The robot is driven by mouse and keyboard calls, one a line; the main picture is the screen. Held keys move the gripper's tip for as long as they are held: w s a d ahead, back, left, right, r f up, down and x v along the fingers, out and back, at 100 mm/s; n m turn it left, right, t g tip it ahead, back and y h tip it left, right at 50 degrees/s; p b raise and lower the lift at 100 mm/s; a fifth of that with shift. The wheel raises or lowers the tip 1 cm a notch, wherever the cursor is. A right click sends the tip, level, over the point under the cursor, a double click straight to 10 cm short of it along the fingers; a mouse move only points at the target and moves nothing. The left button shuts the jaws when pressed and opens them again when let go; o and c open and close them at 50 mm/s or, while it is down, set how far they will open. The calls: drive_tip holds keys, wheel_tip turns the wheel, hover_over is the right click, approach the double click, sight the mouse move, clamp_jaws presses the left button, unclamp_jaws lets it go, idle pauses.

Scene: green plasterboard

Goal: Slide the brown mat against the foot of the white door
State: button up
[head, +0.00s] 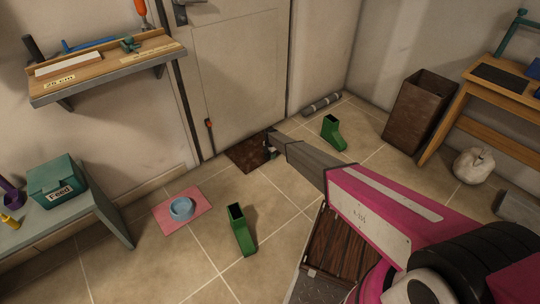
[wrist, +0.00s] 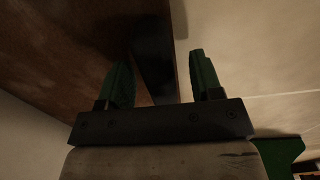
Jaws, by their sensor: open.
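The brown mat (head: 243,156) lies on the tiles at the foot of the white door (head: 232,70). Its far edge looks very close to the door; I cannot tell whether they touch. My gripper (head: 270,148) is low at the mat's right side and hides part of it. In the wrist view the mat's brown surface (wrist: 60,50) fills the upper left. My open gripper (wrist: 162,78) has its left finger over the mat and its right finger over pale floor. A dark strip lies between the fingers, at the mat's edge; I cannot tell what it is.
A blue bowl (head: 181,208) sits on a pink mat (head: 162,220). A grey roll (head: 322,104) lies along the wall. A brown bin (head: 417,108) stands right.

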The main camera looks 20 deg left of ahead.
wheel_tip(320, 180, up, 11)
drive_tip(key=shift+f, duration=0.15)
idle(0.5)
